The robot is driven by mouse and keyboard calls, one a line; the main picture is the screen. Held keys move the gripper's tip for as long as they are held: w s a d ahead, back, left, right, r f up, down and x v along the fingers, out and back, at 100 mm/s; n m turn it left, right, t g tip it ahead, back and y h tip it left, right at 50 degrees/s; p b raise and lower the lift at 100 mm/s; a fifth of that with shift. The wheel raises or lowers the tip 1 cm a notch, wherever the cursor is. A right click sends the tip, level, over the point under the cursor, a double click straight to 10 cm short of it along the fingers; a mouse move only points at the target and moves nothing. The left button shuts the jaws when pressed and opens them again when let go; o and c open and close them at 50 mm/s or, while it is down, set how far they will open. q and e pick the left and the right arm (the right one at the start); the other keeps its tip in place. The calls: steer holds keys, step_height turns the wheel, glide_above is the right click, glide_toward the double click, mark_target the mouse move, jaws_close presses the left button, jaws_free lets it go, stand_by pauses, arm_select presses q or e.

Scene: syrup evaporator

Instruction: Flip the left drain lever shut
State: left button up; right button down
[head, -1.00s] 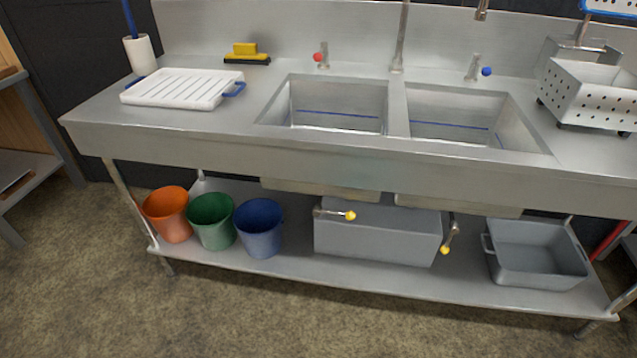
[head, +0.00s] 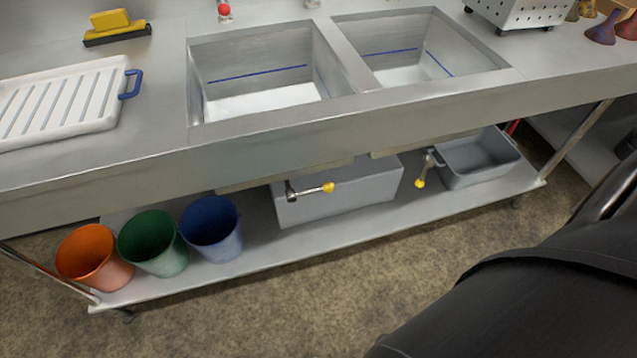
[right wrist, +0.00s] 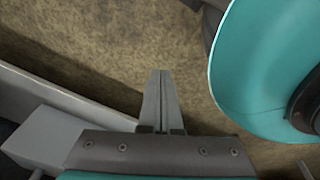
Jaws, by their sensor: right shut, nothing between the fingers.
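The left drain lever (head: 312,190) is a short metal handle with a yellow knob, under the left sink basin (head: 262,103). It lies sideways, its knob pointing right, in front of a grey box. The right drain lever (head: 425,168) has a similar yellow knob and hangs downward. My right gripper (right wrist: 162,75) shows in the right wrist view, shut and empty, with the speckled floor behind its fingers. It touches neither lever as far as I can see. My left gripper is in no view.
On the lower shelf stand an orange bucket (head: 95,258), a green bucket (head: 153,243), a blue bucket (head: 212,229), the grey box (head: 355,192) and a grey tub (head: 478,160). The counter's front edge overhangs the levers. The floor in front is clear at left.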

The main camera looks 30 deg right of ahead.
steer(key=w+a+r+n+t+b, duration=0.1)
steer(key=w+a+r+t+b, duration=0.1)
steer(key=w+r, duration=0.35)
steer(key=w+a+r+t+h+b, duration=0.1)
steer(key=w+a+r+t, duration=0.1)
steer(key=w, duration=0.7)
steer(key=w+a+r+n+t+b, duration=0.1)
steer(key=w+a+r+b, duration=0.15)
steer(key=w, duration=0.45)
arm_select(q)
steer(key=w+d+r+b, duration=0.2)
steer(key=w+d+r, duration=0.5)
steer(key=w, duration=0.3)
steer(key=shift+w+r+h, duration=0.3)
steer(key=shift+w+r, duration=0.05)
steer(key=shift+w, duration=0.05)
arm_select(e)
steer(key=w+d+r+m+t+h, duration=0.1)
steer(key=w+r, duration=0.3)
steer(key=r, duration=0.6)
steer(key=w+d+r+m+t+h, duration=0.1)
steer(key=w+d+r+t+h, duration=0.2)
steer(key=r, duration=0.8)
steer(key=shift+w+r+m+t+h, duration=0.3)
steer(key=shift+w+t+h, duration=0.1)
steer(key=shift+t, duration=0.3)
steer(key=shift+d, duration=0.1)
